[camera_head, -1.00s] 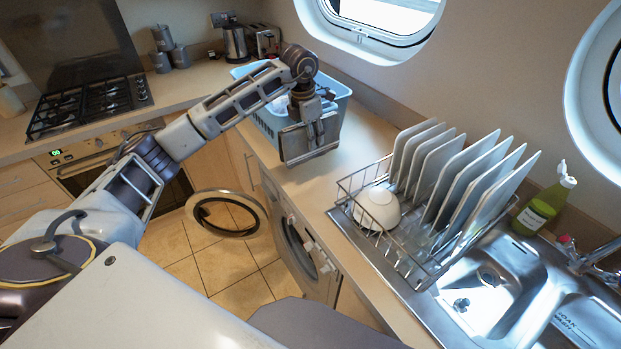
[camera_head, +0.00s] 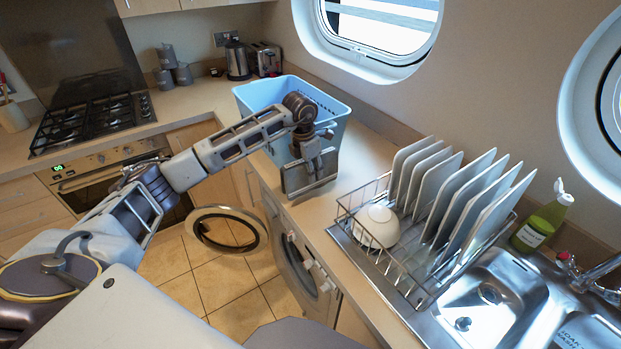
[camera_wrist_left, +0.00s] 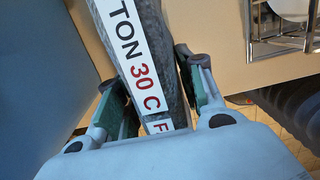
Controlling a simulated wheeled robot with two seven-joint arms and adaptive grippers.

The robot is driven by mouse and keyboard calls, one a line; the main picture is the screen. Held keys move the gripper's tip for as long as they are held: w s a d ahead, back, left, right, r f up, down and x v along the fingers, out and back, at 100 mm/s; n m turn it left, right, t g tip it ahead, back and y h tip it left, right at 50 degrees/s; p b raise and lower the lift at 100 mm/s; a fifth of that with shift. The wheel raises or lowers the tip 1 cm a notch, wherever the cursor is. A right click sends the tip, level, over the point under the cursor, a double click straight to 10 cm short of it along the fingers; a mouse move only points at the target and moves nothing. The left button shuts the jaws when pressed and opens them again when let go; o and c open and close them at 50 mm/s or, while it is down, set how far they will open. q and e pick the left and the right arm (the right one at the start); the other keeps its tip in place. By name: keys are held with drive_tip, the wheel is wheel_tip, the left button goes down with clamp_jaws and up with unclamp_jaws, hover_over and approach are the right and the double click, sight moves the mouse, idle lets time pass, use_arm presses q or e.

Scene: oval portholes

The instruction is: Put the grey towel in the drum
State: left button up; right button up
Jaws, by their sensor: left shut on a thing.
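The grey towel (camera_head: 310,180) is a folded slab held by my left gripper (camera_head: 308,158) over the worktop's front edge, in front of the blue basket. In the left wrist view, the towel (camera_wrist_left: 160,45) carries a white label with red and black print, and the left gripper's fingers (camera_wrist_left: 160,95) are shut on its two sides. The washing machine (camera_head: 275,225) stands under the worktop below the towel. Its round door (camera_head: 226,230) hangs open to the left. The drum inside is seen only at a steep angle. My right gripper is not in view.
The light blue basket (camera_head: 258,92) stands on the worktop behind my left gripper. A wire dish rack (camera_head: 385,268) with several plates and a white bowl (camera_head: 376,226) stands to the right, beside the sink (camera_head: 490,300). The tiled floor (camera_head: 180,285) before the machine is partly clear.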

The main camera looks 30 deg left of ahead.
use_arm(q)
drive_tip(key=shift+f, duration=0.1)
drive_tip(key=shift+f+p, duration=0.35)
drive_tip(key=shift+f, duration=1.35)
drive_tip(key=shift+f, duration=0.15)
drive_tip(key=o, duration=1.2)
drive_tip(key=r, duration=0.4)
drive_tip(key=s+r+b, duration=0.1)
drive_tip(key=r, duration=0.3)
drive_tip(key=a+r, duration=0.1)
drive_tip(key=r, duration=0.3)
drive_tip(key=shift+s+b, duration=0.3)
